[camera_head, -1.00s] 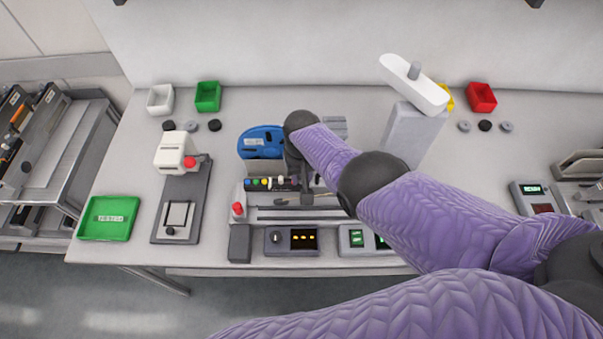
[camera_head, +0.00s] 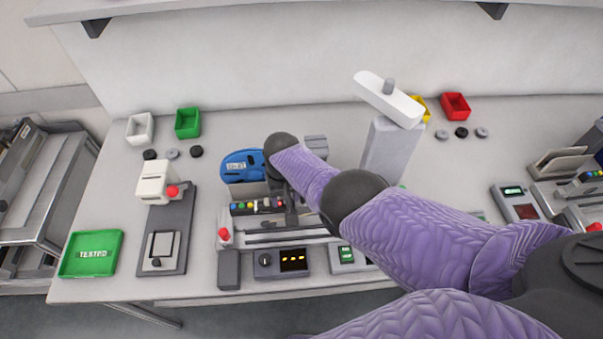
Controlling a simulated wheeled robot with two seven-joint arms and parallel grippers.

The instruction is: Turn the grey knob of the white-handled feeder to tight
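My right arm reaches in from the right, and my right gripper (camera_head: 290,212) points down at the feeder, just right of the buttons. Its fingertips are small and dark against the feeder, so I cannot tell if they are open or shut. My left gripper is out of view.
A tester with a white head and red button (camera_head: 155,185) stands left, beside a green tray (camera_head: 92,254). Small white (camera_head: 140,128), green (camera_head: 188,123) and red (camera_head: 456,106) bins line the back. A grey post with a white bar (camera_head: 390,98) rises behind my forearm.

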